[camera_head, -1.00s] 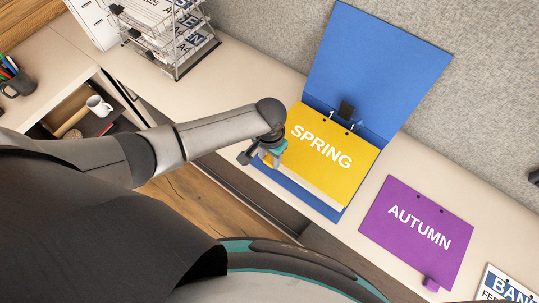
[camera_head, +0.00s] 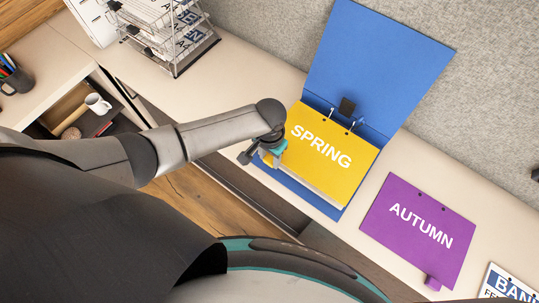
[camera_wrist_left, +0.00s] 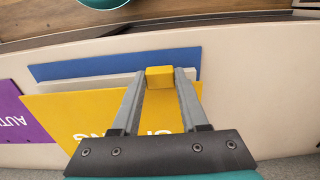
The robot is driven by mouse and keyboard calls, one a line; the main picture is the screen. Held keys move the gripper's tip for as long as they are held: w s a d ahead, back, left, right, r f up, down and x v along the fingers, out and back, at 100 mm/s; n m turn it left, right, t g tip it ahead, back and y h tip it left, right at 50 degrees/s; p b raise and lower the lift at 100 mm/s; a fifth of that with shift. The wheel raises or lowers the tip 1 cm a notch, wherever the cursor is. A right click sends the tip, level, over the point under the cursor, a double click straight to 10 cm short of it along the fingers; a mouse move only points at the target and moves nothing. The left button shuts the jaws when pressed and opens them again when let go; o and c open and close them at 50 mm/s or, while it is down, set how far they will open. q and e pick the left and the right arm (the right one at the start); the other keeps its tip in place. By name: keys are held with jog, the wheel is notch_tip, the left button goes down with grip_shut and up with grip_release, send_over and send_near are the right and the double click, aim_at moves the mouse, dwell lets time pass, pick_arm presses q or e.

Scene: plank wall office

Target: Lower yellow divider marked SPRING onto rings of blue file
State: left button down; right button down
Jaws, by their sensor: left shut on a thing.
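The yellow divider marked SPRING (camera_head: 325,160) lies over the lower cover of the open blue file (camera_head: 376,65). Its upper edge is at the file's two silver rings (camera_head: 341,120); I cannot tell whether the rings pass through its holes. My left gripper (camera_head: 268,154) is at the divider's lower left edge. In the left wrist view, the gripper (camera_wrist_left: 159,78) is shut on the divider's yellow tab block (camera_wrist_left: 159,76). There the divider (camera_wrist_left: 90,115) spreads below the fingers and hides part of the blue file (camera_wrist_left: 80,68). My right gripper is not in view.
A purple divider marked AUTUMN (camera_head: 417,230) lies on the desk to the right. A printed sheet (camera_head: 508,286) is at the lower right corner. A wire tray rack (camera_head: 170,35) stands at the back left. An open drawer (camera_head: 75,118) holds a white mug (camera_head: 98,104).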

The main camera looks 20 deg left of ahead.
pick_arm(q)
jog(key=shift+f+b, duration=1)
jog(key=shift+f, duration=0.5)
jog(key=shift+c, duration=1.7)
grip_release()
notch_tip(320, 180, up, 15)
jog(key=p, duration=0.4)
jog(key=shift+r, duration=0.1)
